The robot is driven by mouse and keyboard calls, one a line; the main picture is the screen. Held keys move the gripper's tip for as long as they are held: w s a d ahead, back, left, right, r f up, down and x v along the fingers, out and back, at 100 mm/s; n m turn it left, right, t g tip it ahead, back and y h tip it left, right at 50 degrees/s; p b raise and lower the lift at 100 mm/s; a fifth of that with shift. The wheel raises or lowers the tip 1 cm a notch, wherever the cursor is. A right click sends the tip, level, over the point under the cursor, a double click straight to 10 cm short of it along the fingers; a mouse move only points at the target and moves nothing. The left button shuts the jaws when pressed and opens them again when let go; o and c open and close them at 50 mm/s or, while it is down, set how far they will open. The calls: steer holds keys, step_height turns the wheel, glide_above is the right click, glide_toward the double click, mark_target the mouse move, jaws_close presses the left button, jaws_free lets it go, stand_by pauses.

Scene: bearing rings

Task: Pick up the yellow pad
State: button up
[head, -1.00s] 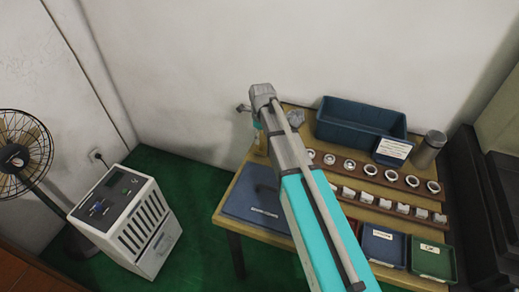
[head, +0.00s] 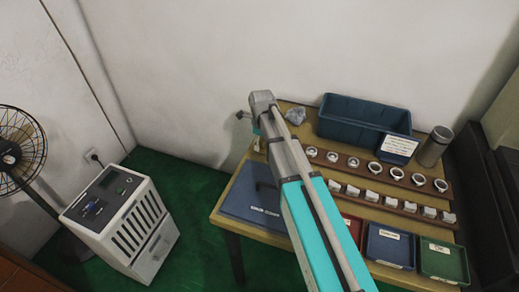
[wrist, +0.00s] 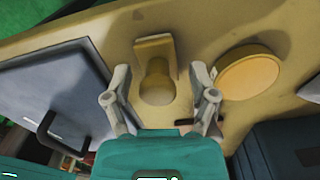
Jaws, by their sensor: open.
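A round, flat yellow pad (wrist: 248,74) lies on the table in the wrist view, right of my gripper's right finger. My gripper (wrist: 160,76) is open, its two fingers spread apart with nothing held. Between and beyond the fingers stands a tan-yellow piece (wrist: 157,84) with a round front part and a flat back; I cannot tell whether it touches the fingers. In the head view my arm covers part of the table, and I cannot make out the pad there.
The wooden table (head: 288,106) carries a blue mat or lid with a handle (head: 243,198) at left. Rows of metal rings (head: 375,168) and white blocks (head: 372,196), a blue bin (head: 362,118), a grey canister (head: 434,147) and label trays (head: 390,246) stand to the right.

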stand_by(0.6)
jaws_close()
